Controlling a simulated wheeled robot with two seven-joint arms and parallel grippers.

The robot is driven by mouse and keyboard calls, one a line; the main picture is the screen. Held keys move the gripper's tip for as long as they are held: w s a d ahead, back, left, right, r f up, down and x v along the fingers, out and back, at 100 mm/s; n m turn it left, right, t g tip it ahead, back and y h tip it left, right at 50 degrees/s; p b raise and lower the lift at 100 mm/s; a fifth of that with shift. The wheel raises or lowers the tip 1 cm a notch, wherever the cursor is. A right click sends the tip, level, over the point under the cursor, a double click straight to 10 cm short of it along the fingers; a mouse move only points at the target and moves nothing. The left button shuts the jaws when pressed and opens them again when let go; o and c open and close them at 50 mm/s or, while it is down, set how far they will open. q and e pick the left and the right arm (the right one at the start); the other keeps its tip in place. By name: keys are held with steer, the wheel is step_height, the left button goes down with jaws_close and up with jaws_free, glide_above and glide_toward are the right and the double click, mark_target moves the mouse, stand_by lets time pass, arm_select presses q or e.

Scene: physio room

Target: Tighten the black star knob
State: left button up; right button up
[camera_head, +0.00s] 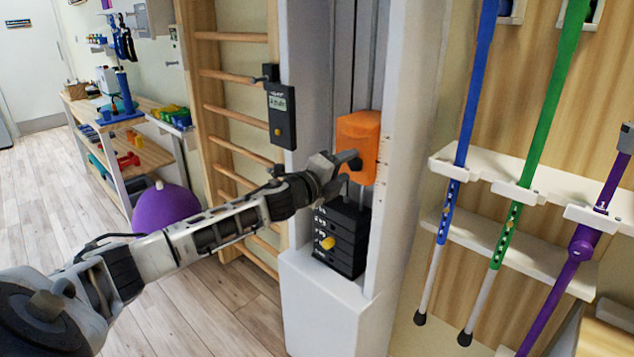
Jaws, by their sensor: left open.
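My left arm reaches in from the left, and its gripper (346,170) is open in front of the orange carriage (358,138) on the white column. A small dark rounded piece (354,163) shows at the fingertips against the carriage's front. It may be the black star knob, but its star shape cannot be made out, and I cannot tell whether the fingers touch it. The gripper hides the lower left of the carriage. My right gripper is not in view.
A black weight stack (342,238) with a yellow pin knob stands below the carriage. A dark display box (281,115) is at the column's left, before wooden wall bars (232,76). Blue, green and purple poles stand in a white rack (540,190) at right. A purple ball (166,208) is at left.

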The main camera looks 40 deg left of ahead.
arm_select(q)
steer(key=s+a+b, duration=0.1)
steer(key=s+b, duration=0.1)
steer(key=s, duration=1.2)
steer(key=shift+s, duration=0.25)
